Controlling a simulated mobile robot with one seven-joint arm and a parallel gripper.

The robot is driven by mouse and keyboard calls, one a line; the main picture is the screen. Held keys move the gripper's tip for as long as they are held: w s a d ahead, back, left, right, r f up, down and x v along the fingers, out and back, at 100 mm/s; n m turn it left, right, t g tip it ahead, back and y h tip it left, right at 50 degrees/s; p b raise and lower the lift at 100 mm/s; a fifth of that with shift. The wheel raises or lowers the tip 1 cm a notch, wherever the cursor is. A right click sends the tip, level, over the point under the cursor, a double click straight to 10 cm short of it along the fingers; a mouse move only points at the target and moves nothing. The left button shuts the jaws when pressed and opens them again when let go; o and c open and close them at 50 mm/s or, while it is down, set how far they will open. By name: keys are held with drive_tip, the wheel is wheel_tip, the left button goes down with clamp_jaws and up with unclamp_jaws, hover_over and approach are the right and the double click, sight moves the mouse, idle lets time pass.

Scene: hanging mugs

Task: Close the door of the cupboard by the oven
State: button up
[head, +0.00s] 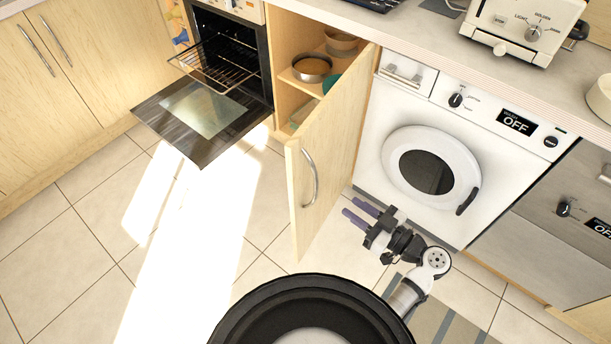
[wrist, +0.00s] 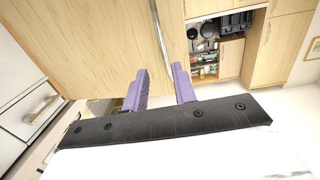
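The light-wood cupboard door (head: 325,165) stands wide open beside the oven, its outer face and curved metal handle (head: 310,178) turned to the right. The open cupboard (head: 287,40) shows shelves with a pan and bowls. My gripper (head: 358,214) is to the right of the door, low over the floor, its purple fingers pointing left toward the outer face. In the wrist view the fingers (wrist: 160,88) are apart and nothing shows held. The door panel (wrist: 90,45) and the metal handle (wrist: 164,35) are ahead of them. I cannot tell whether they touch the door.
The oven door (head: 205,110) hangs open left of the cupboard, with a rack pulled out above it. A white washing machine (head: 400,120) stands right of the door, behind my gripper. The counter (head: 420,38) runs above. Tiled floor (head: 70,250) is clear at left.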

drive_tip(key=p, duration=0.5)
hover_over(315, 200)
drive_tip(key=shift+w+a, duration=0.1)
drive_tip(key=shift+w, duration=0.2)
clamp_jaws()
